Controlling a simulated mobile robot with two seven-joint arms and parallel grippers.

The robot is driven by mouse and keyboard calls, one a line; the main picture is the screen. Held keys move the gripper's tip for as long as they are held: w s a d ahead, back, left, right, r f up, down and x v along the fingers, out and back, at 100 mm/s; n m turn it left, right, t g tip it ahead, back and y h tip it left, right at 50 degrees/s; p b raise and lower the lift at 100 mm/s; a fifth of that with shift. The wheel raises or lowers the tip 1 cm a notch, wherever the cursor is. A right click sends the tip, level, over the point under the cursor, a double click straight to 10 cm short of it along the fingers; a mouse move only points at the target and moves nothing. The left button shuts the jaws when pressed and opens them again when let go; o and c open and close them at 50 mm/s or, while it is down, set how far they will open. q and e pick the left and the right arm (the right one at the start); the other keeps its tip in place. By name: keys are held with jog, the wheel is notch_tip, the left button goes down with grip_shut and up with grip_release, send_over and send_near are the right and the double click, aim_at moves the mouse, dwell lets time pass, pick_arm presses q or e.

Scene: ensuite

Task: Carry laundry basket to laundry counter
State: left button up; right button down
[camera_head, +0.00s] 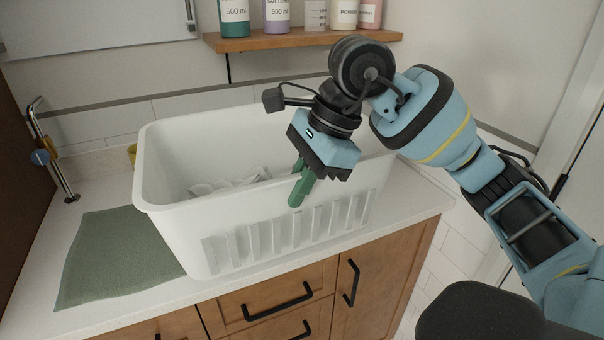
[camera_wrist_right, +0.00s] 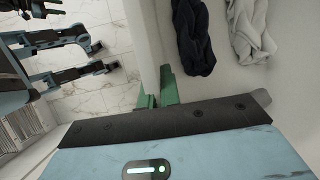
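The white laundry basket (camera_head: 172,222) stands upright on the pale counter (camera_head: 104,308), overlapping the right part of a green mat (camera_head: 110,260). Light cloth (camera_head: 230,183) lies inside it. The right wrist view shows a dark cloth (camera_wrist_right: 194,38) and a grey cloth (camera_wrist_right: 250,32) in the basket. My right gripper (camera_head: 300,183) points down at the basket's front rim, right of its middle. Its green fingers (camera_wrist_right: 158,92) lie close on either side of the basket wall, shut on it. My left gripper does not show in the head view.
A wooden shelf (camera_head: 290,41) with several bottles hangs above the basket. A metal tap-like fitting (camera_head: 52,155) stands at the counter's left. Wooden drawers with black handles (camera_head: 278,303) are below. Free counter is right of the basket.

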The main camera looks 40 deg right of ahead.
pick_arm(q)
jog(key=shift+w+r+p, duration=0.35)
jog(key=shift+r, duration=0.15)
pick_arm(e)
jog(key=w+d, duration=0.6)
jog(key=d, duration=0.3)
jog(key=shift+w+d+f, duration=0.2)
jog(key=shift+w+f, duration=0.15)
jog(key=shift+d, duration=0.1)
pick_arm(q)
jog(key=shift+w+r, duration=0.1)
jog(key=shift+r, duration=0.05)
pick_arm(e)
jog(key=f, duration=0.3)
jog(key=shift+w+d+f, duration=0.2)
jog(key=shift+d+f, duration=0.05)
jog(key=shift+f, duration=0.05)
jog(key=c, duration=2.1)
grip_release()
jog(key=shift+f, duration=0.3)
jog(key=o, duration=0.5)
jog(key=shift+s, duration=0.1)
